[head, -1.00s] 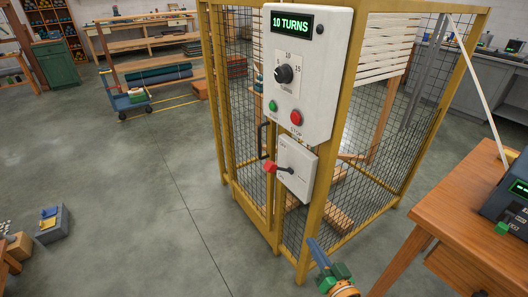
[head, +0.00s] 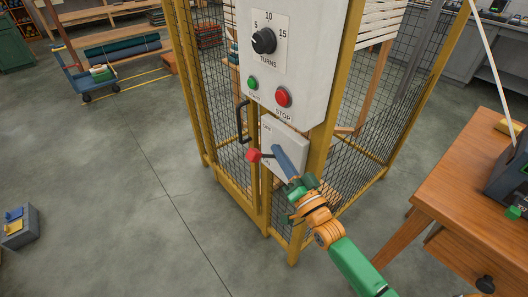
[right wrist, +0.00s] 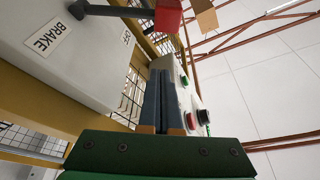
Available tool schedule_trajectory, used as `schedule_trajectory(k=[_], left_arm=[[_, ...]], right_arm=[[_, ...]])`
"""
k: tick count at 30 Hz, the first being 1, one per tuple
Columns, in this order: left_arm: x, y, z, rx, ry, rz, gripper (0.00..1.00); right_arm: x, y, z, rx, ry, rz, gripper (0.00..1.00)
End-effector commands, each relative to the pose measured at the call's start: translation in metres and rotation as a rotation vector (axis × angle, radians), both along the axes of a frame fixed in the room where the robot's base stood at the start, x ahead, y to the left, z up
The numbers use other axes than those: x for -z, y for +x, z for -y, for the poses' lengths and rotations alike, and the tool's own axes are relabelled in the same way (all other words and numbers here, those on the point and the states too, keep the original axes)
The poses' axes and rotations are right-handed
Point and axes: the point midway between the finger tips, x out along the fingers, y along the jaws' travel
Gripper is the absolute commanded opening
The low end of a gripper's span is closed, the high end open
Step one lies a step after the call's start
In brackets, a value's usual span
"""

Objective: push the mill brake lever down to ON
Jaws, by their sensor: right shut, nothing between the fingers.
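The white brake box (head: 295,145) is mounted on the yellow cage post, below the control panel. Its dark lever sticks out to the left and ends in a red knob (head: 252,155). The knob also shows at the top of the right wrist view (right wrist: 168,17), with a BRAKE label on the box (right wrist: 75,75). My right gripper (head: 277,149) is shut and empty, its blue fingers in front of the box, just right of the knob. In the right wrist view the fingertips (right wrist: 161,72) appear apart from the knob. My left gripper is not in view.
The control panel (head: 310,70) with dial, green and red buttons hangs just above the box. A black handle (head: 242,122) is left of it. A wooden table (head: 460,185) stands at the right. The floor at left is mostly clear.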

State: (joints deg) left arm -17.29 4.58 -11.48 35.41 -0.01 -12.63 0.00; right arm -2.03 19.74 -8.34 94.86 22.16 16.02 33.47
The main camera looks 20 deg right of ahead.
Motion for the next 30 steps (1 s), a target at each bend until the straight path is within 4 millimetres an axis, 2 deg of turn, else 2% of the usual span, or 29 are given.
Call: schedule_trajectory(k=[3,7,9,15,30], left_arm=[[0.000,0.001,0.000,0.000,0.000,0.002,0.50],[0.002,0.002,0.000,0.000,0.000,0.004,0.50],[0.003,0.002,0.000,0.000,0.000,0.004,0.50],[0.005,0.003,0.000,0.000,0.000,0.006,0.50],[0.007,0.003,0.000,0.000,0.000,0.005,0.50]], right_arm=[[-0.009,0.025,-0.004,0.001,0.001,0.004,0.00],[-0.011,0.048,-0.009,0.001,0.001,-0.001,0.00],[0.003,0.043,-0.016,0.000,0.002,-0.006,0.00],[0.019,0.038,-0.027,0.000,0.001,-0.003,0.00],[0.022,0.037,-0.029,0.000,-0.011,0.003,0.00]])
